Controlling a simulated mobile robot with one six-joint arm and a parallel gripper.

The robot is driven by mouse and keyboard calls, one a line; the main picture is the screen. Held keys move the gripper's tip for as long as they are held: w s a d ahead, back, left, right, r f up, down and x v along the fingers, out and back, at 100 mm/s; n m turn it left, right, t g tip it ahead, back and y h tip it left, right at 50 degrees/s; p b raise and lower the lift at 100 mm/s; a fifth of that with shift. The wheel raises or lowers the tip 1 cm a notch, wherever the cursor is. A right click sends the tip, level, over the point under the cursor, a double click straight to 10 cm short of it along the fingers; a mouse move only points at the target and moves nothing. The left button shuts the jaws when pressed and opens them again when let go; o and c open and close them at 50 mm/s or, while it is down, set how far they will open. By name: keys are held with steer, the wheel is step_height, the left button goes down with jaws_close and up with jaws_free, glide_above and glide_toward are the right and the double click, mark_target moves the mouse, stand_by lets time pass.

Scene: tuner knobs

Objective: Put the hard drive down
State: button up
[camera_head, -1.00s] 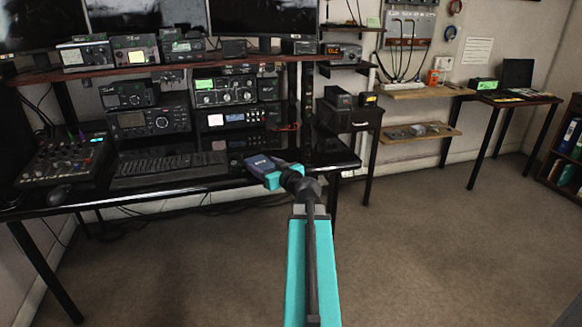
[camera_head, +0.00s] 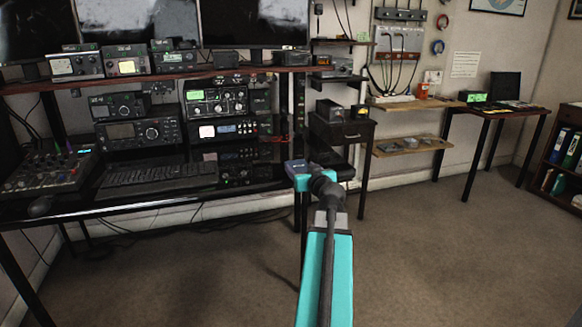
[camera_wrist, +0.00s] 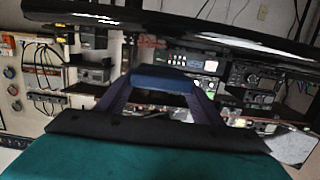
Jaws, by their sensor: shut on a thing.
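My gripper (camera_head: 304,178) is shut on the hard drive (camera_head: 297,168), a small dark blue block. In the head view they are at the right end of the black desk (camera_head: 160,205), near its front corner. I cannot tell whether the drive is above the desk or just off its edge. In the wrist view the blue hard drive (camera_wrist: 162,80) sits between the two fingers of my gripper (camera_wrist: 160,92), with nothing seen touching it from outside. Its underside is hidden.
A keyboard (camera_head: 158,178), a mixer (camera_head: 48,172) and stacked radios (camera_head: 140,132) crowd the desk. A small dark cabinet (camera_head: 343,132) stands to its right. Low wooden shelves (camera_head: 412,145) are on the wall. The carpet (camera_head: 430,250) at the right is open.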

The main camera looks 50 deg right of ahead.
steer(key=shift+w+d+f+b, duration=0.25)
steer(key=shift+w+d, duration=1)
steer(key=shift+d, duration=1.1)
steer(key=shift+w+d+f+b, duration=0.1)
steer(key=shift+w+d+f, duration=0.15)
steer(key=shift+w+d, duration=1.55)
steer(key=shift+w+d+f+b, duration=0.25)
steer(key=shift+w+d, duration=0.4)
steer(key=shift+d, duration=2.25)
steer(key=shift+f+b, duration=0.4)
steer(key=shift+f, duration=1.35)
steer(key=shift+f, duration=0.1)
steer(key=o, duration=1.1)
steer(key=shift+o, duration=0.2)
steer(key=v, duration=1.2)
steer(key=shift+p, duration=0.3)
